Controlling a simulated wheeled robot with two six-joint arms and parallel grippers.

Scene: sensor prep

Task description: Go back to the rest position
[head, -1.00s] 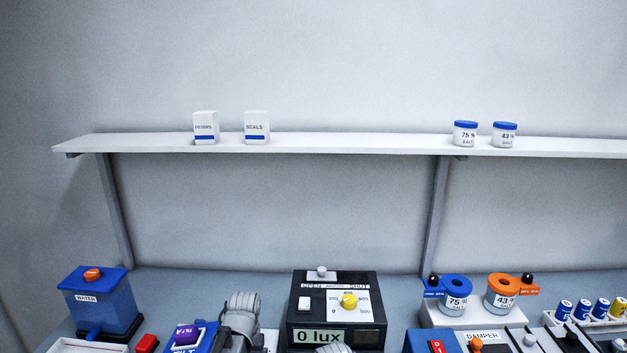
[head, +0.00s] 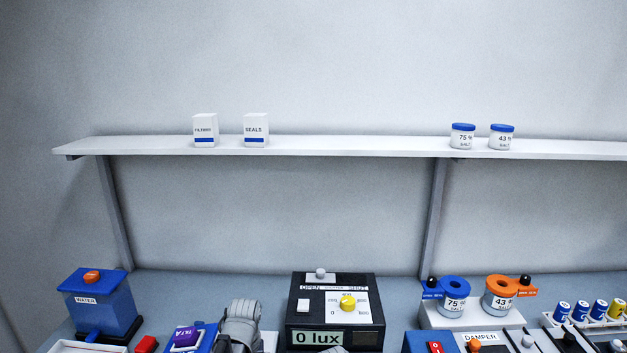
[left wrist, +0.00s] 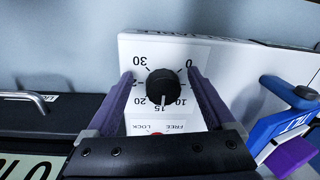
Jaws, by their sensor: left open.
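My left arm shows as a grey wrist at the bottom of the head view, between the blue TILT device (head: 200,340) and the black lux box (head: 335,310); its fingertips are hidden there. In the left wrist view my left gripper (left wrist: 159,76) is open. Its purple fingers stand on either side of a black knob (left wrist: 163,86) on a white dial panel (left wrist: 215,60), with a visible gap to the knob. The knob's white mark points toward 15. A FREE/LOCK label sits below it. My right gripper is not in view.
A blue WATER tank (head: 100,300) stands at left. Salt jars in a white stand (head: 440,318), DAMPER controls (head: 482,338) and batteries (head: 580,311) are at right. A wall shelf (head: 330,146) holds boxes and jars. In the wrist view, the blue TILT part (left wrist: 290,115) is close at right.

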